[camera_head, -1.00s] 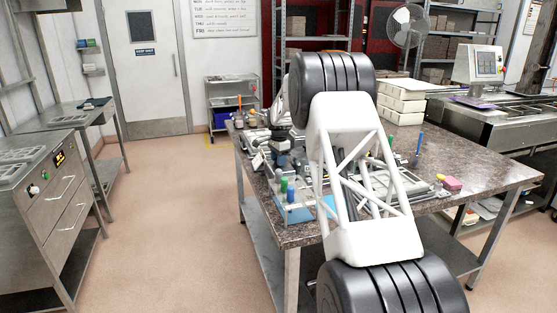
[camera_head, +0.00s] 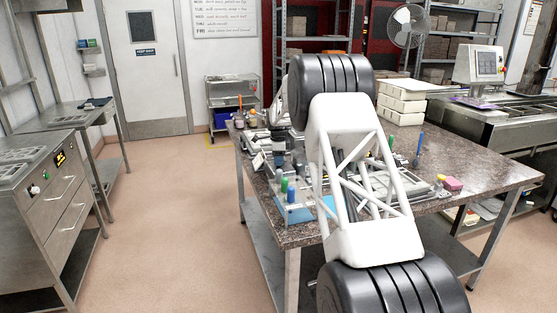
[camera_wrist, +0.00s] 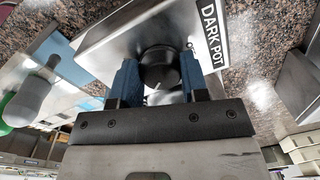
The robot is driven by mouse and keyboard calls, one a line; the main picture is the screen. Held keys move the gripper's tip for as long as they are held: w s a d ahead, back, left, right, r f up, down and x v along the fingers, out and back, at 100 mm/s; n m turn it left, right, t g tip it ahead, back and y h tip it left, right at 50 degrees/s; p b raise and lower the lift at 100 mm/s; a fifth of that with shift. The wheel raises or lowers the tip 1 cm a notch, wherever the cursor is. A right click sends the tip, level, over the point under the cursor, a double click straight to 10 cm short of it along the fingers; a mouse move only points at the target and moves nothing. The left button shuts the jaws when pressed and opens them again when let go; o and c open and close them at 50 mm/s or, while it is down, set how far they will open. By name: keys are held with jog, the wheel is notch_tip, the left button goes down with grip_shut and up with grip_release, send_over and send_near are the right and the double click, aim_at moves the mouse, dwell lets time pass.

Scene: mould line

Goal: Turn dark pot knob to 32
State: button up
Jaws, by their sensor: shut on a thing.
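The dark pot knob (camera_wrist: 160,66) is a round black knob on a metal box (camera_wrist: 110,45) labelled DARK POT (camera_wrist: 214,35) in the wrist view. My gripper (camera_wrist: 160,80) has its two blue fingers on either side of the knob and is shut on it. The knob's scale and its setting cannot be read. In the head view my arm hides most of the worktop, and the knob cannot be made out there.
A tool with a grey and green handle (camera_wrist: 35,98) lies beside the box in the wrist view. The speckled worktop (camera_head: 480,180) holds white boxes (camera_head: 400,100) and a pink block (camera_head: 453,184). The floor at left (camera_head: 170,210) is clear.

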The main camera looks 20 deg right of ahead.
jog(key=shift+r, duration=0.1)
jog(key=o, duration=0.9)
jog(key=shift+o, duration=0.2)
jog(key=shift+s+r, duration=0.2)
jog(key=shift+r, duration=3.65)
jog(key=shift+s+r, duration=0.1)
